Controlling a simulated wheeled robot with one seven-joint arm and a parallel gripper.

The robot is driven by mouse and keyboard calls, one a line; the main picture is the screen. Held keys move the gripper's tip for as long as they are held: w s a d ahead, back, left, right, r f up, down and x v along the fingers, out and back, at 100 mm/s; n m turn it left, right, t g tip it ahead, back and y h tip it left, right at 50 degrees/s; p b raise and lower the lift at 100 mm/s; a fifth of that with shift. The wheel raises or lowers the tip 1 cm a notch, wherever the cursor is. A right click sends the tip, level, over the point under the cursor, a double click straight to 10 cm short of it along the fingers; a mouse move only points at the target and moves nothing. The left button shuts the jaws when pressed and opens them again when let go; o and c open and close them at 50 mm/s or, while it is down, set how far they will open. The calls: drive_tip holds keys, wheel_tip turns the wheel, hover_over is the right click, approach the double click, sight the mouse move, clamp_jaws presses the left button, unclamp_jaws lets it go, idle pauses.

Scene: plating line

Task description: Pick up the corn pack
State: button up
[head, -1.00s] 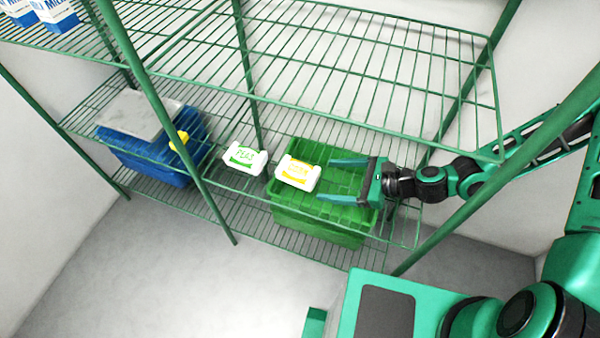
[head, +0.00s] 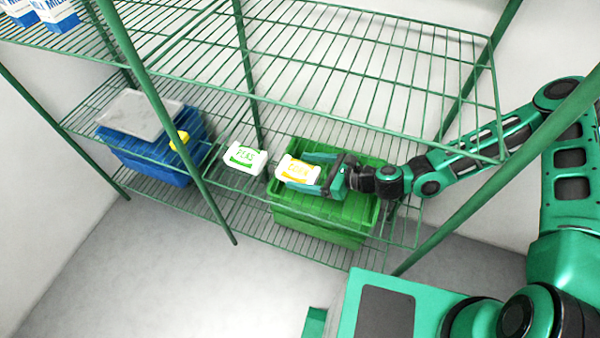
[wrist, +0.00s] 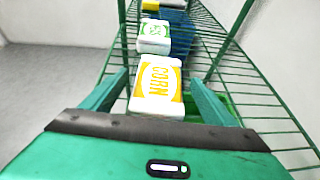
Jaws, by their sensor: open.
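The corn pack (head: 297,171) is a white pack with a yellow label. It sits on the middle wire shelf above the green crate, and in the wrist view the corn pack (wrist: 158,87) reads CORN. My gripper (head: 312,172) is at its right side in the head view, with its fingers open. In the wrist view my gripper (wrist: 155,90) has one finger on each side of the near part of the pack, with gaps visible. I cannot tell whether either finger touches it.
A white pack with a green label (head: 245,157) stands just left of the corn pack. A green crate (head: 318,222) and a blue crate (head: 150,165) are on the lower shelf. The upper wire shelf (head: 350,60) hangs above, with milk cartons (head: 57,14) at far left.

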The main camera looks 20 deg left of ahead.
sight(289, 169)
drive_tip(key=shift+x, duration=1.15)
drive_tip(key=c, duration=1.3)
drive_tip(key=shift+r, duration=0.1)
drive_tip(key=shift+c, duration=0.2)
